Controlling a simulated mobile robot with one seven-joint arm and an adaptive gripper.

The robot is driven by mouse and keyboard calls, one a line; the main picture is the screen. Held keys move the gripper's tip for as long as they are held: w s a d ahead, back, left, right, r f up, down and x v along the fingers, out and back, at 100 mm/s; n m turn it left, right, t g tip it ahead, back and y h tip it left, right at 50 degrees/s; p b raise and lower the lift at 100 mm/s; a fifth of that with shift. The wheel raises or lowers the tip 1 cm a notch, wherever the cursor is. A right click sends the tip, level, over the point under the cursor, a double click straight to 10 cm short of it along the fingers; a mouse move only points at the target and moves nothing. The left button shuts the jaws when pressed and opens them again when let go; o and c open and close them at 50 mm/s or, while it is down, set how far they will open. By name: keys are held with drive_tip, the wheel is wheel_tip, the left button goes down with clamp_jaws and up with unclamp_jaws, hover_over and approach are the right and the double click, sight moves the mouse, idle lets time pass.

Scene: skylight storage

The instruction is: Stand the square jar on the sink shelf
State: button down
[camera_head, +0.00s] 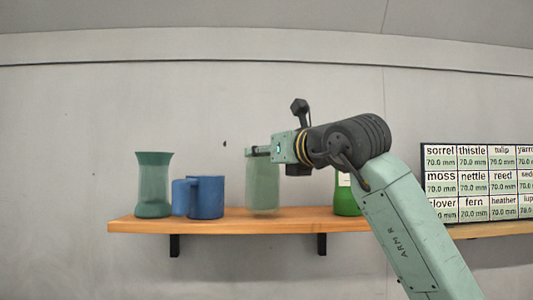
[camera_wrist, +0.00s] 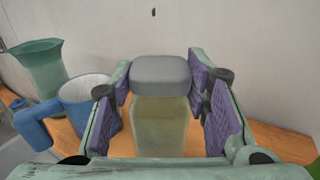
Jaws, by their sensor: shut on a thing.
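The square jar is pale green and see-through, with a rounded grey lid. It stands upright over the wooden shelf in the head view (camera_head: 263,190) and lies between the fingers in the wrist view (camera_wrist: 160,122). My gripper (camera_head: 258,151) comes from the right and is shut on the jar near its top; the purple finger pads flank it in the wrist view (camera_wrist: 161,88). The jar's base is at the shelf's top surface; I cannot tell whether it touches. The lid is hidden by my gripper in the head view. The shelf (camera_head: 220,227) is light wood on black brackets.
A blue mug (camera_head: 206,197) stands left of the jar, handle to the left. A green flared vase (camera_head: 153,186) stands at the left end. A bright green bottle (camera_head: 345,196) is to the right, partly behind my arm. A labelled board (camera_head: 480,183) stands far right.

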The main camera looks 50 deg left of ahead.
drive_tip(key=shift+f+b, duration=0.5)
drive_tip(key=shift+f, duration=0.05)
idle(0.9)
drive_tip(key=c, duration=1.1)
unclamp_jaws()
drive_tip(key=shift+o, duration=1.4)
drive_tip(key=shift+f, duration=0.1)
drive_tip(key=shift+d, duration=0.1)
drive_tip(key=s+d+b, duration=0.1)
drive_tip(key=d+b, duration=0.1)
drive_tip(key=d, duration=0.5)
drive_tip(key=shift+s+d, duration=0.3)
drive_tip(key=shift+d, duration=0.05)
drive_tip(key=shift+d, duration=0.1)
drive_tip(key=s+d, duration=0.2)
drive_tip(key=d, duration=0.9)
drive_tip(key=shift+s+d, duration=0.2)
drive_tip(key=shift+d, duration=0.15)
